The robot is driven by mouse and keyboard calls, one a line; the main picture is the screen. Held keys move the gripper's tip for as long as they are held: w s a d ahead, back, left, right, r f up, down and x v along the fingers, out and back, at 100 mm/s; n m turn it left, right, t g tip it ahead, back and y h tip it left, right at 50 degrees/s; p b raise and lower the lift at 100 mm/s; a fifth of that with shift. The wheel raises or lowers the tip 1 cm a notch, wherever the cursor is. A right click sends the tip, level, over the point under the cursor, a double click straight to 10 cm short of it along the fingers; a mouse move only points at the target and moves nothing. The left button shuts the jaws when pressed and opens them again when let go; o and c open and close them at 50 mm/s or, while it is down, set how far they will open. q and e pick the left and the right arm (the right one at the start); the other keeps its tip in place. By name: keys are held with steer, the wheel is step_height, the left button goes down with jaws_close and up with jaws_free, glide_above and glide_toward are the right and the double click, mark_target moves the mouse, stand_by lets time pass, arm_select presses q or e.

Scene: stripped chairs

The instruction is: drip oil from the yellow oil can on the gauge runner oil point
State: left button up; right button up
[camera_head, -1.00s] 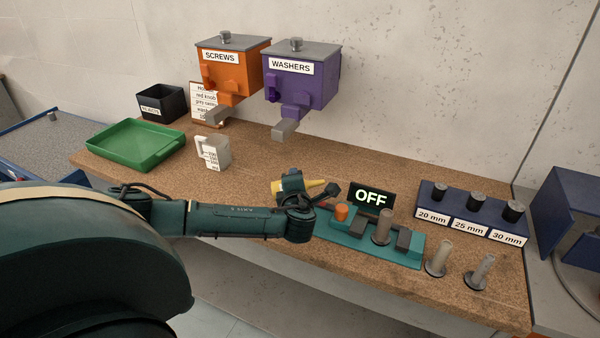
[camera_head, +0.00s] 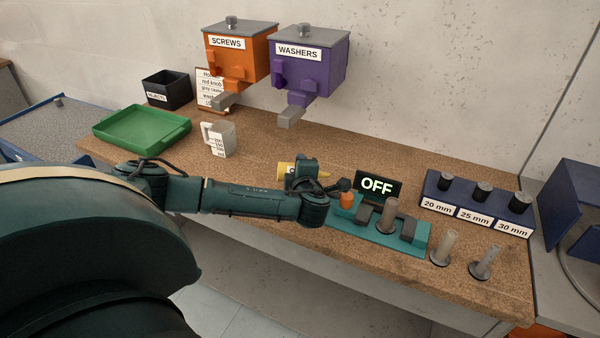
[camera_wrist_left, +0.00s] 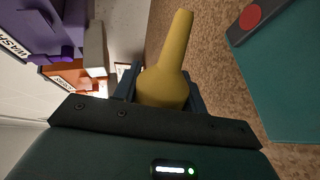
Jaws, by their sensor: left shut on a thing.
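My left gripper (camera_head: 306,172) is shut on the yellow oil can (camera_head: 285,170), above the bench and just left of the gauge. The wrist view shows the yellow can body (camera_wrist_left: 162,88) between the fingers, its tapered spout reaching away. The teal gauge base (camera_head: 412,250) carries an orange-red knob (camera_head: 347,200), a grey post (camera_head: 388,215) and dark blocks. In the wrist view a red round spot (camera_wrist_left: 250,18) on a grey block lies right of the spout, apart from it. I cannot tell which mark is the runner oil point. My right gripper is not in view.
A black OFF sign (camera_head: 379,187) stands behind the gauge. A blue rack (camera_head: 432,183) of labelled pieces and two upright posts are to the right. A white measuring cup (camera_head: 220,140) and green tray (camera_head: 145,133) are left. Orange and purple dispensers hang behind.

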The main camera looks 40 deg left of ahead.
arm_select(q)
steer(key=shift+w+r+m, duration=0.1)
steer(key=shift+r+m, duration=0.2)
steer(key=shift+r, duration=0.05)
steer(key=shift+w+d+r+m+y, duration=0.1)
steer(key=shift+r+m+y, duration=0.2)
steer(key=shift+r+m, duration=0.15)
steer(key=shift+f, duration=0.25)
stand_by(1.6)
steer(key=shift+s+f+n, duration=0.2)
steer(key=shift+f+n, duration=0.2)
steer(key=shift+n, duration=0.05)
steer(key=shift+f+n+h, duration=0.3)
steer(key=shift+n+h, duration=0.1)
steer(key=shift+n, duration=0.1)
